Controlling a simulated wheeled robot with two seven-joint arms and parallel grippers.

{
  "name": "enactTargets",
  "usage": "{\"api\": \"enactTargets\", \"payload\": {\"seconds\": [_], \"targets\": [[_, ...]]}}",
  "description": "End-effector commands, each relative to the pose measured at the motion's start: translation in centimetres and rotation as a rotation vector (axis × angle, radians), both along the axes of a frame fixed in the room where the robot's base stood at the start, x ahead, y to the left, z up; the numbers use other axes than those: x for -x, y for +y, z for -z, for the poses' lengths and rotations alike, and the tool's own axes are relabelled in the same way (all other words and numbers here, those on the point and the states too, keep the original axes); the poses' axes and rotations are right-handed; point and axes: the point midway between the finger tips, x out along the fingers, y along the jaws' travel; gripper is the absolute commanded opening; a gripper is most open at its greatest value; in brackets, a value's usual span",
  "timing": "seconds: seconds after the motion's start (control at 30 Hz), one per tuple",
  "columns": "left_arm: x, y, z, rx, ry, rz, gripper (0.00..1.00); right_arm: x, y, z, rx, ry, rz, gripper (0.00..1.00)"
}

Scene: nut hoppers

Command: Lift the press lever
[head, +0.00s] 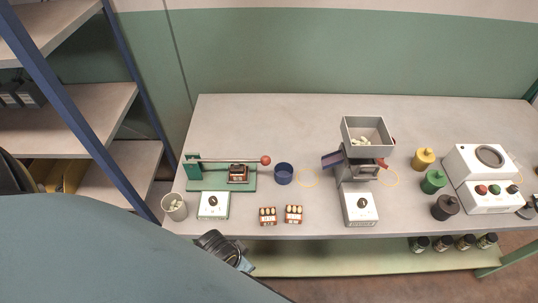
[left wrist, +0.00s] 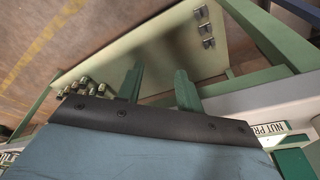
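The nut press (head: 222,178) stands at the left end of the bench, with a green base and post. Its lever (head: 225,160) lies about level across the top and ends in a red knob (head: 265,160) at the right. A brown block sits under the lever. My left gripper shows in the left wrist view (left wrist: 158,76) with two green fingers apart and nothing between them. In the head view a dark part of my left arm shows below the bench's front edge, clear of the lever; the fingers are not clear there. My right gripper is out of view.
A beige cup (head: 174,207), a white dial box (head: 213,205) and two small nut trays (head: 268,216) stand near the press. A blue cup (head: 284,173) is right of the knob. A grey hopper (head: 367,134) stands mid-bench. A lower shelf (head: 350,261) runs beneath.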

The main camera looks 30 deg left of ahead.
Motion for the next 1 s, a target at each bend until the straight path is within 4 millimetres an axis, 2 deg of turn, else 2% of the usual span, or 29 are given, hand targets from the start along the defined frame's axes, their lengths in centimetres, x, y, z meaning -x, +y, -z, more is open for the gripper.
{"api": "enactTargets", "payload": {"seconds": [0.03, 0.17, 0.47, 0.7, 0.83, 1.0], "targets": [[-0.3, 0.0, -1.8, 0.001, -0.011, -0.001, 0.36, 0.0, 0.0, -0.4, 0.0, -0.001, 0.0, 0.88], [-1.3, 0.4, -5.8, -0.013, -0.063, 0.028, 0.36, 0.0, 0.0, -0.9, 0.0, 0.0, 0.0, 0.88], [-6.5, 3.2, -6.8, -0.159, -0.355, 0.297, 0.36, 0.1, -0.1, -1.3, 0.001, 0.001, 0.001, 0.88], [-11.2, 6.1, -9.5, -0.404, -0.668, 0.596, 0.36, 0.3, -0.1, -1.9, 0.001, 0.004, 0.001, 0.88], [-12.9, 7.5, -11.3, -0.576, -0.835, 0.757, 0.36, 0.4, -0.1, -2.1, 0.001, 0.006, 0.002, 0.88], [-13.9, 8.4, -13.2, -0.742, -0.976, 0.885, 0.36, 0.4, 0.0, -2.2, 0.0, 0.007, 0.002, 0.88]]}}
